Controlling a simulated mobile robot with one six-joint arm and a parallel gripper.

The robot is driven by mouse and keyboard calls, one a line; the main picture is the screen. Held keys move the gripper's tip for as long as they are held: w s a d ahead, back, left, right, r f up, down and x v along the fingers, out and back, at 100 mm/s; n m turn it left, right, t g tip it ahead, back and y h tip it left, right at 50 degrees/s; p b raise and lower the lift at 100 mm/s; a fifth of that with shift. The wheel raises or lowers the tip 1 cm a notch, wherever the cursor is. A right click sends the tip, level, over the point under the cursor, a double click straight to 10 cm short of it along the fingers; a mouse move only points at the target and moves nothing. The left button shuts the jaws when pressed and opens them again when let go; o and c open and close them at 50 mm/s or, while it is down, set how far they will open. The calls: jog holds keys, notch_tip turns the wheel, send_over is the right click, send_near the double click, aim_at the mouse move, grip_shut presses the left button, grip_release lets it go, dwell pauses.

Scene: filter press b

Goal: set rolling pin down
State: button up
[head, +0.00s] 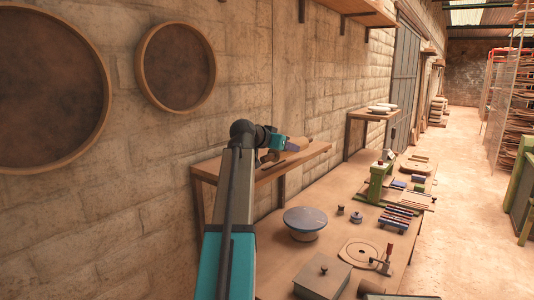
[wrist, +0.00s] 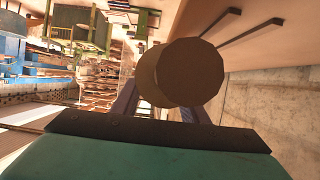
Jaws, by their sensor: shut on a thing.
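The rolling pin (wrist: 193,72) shows in the wrist view as a brown wooden cylinder, seen nearly end-on. My gripper (wrist: 158,108) is shut on it, with dark fingers on either side; the pin hides most of the fingertips. In the head view my gripper (head: 292,146) is at the wooden wall shelf (head: 262,173), small and partly covered by my own arm. Brown wood shows beside the jaws there, but I cannot tell whether the pin touches the shelf or is above it.
Below the shelf, a long workbench (head: 333,228) carries a round blue-topped stand (head: 305,222), a lidded box (head: 322,276), a clamp (head: 384,262) and a green press (head: 379,182). Two round sieves hang on the brick wall at left. The aisle at right is clear.

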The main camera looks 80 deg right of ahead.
jog(key=w+d, duration=0.1)
jog(key=w, duration=0.1)
jog(key=w+p, duration=0.1)
jog(key=w, duration=0.2)
jog(key=w+d+p, duration=0.1)
jog(key=w, duration=0.1)
jog(key=shift+w+d+f, duration=0.3)
jog(key=shift+w, duration=0.05)
jog(key=shift+a+f+p, duration=0.1)
jog(key=shift+f+p, duration=0.4)
jog(key=shift+f, duration=0.25)
jog(key=shift+f+p, duration=0.35)
jog(key=shift+f, duration=0.7)
jog(key=shift+f, duration=0.1)
jog(key=o, duration=1.4)
jog(key=shift+c, duration=0.2)
